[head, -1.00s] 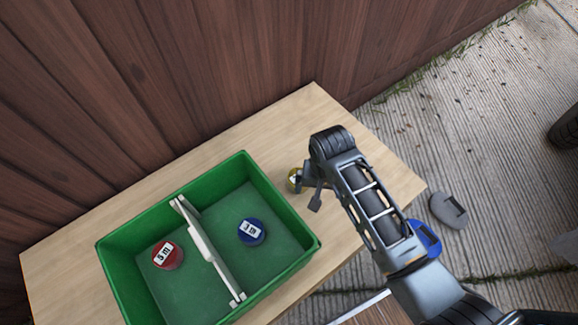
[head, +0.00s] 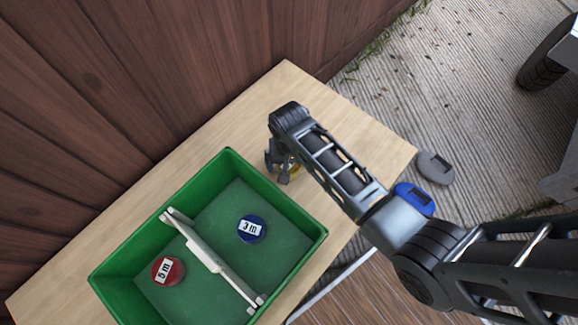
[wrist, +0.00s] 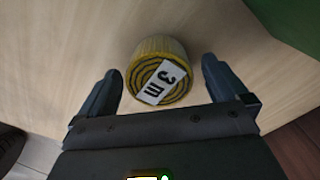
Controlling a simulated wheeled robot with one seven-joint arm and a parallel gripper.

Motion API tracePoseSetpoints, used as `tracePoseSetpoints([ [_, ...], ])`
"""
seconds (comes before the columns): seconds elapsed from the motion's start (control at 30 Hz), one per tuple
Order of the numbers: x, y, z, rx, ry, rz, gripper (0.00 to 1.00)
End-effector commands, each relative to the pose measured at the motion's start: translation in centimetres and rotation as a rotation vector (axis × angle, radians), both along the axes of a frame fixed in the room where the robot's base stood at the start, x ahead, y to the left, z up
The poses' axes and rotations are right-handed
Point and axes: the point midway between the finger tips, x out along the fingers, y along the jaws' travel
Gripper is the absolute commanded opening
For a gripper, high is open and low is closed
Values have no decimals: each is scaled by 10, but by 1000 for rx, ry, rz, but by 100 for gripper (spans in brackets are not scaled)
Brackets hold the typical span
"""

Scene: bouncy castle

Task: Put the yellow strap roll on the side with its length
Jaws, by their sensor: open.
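The yellow strap roll (wrist: 160,72) lies on the wooden table, with a white label reading "3 m" on its coiled face. In the wrist view it sits between and just ahead of the fingertips of my gripper (wrist: 160,82), which is open and empty. In the head view my gripper (head: 282,170) is over the table beside the green crate (head: 228,152) and mostly hides the yellow roll (head: 296,169). A white divider (head: 208,255) splits the crate. A red roll marked "5 m" (head: 168,270) lies left of it, and a blue roll marked "3 m" (head: 251,229) lies right.
A wooden wall (head: 150,60) runs along the back. A blue object (head: 415,199) and a grey object (head: 435,168) lie to the right, past the table edge.

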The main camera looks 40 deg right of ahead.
Motion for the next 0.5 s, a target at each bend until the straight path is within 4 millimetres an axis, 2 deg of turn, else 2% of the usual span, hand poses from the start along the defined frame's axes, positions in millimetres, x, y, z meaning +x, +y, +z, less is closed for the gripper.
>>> tracePoseSetpoints([
  [0.1, 0, 0, -10, 0, 0, 0, 100],
  [0.37, 0, 0, -11, 0, 0, 0, 99],
  [0.5, 0, 0, -11, 0, 0, 0, 86],
])
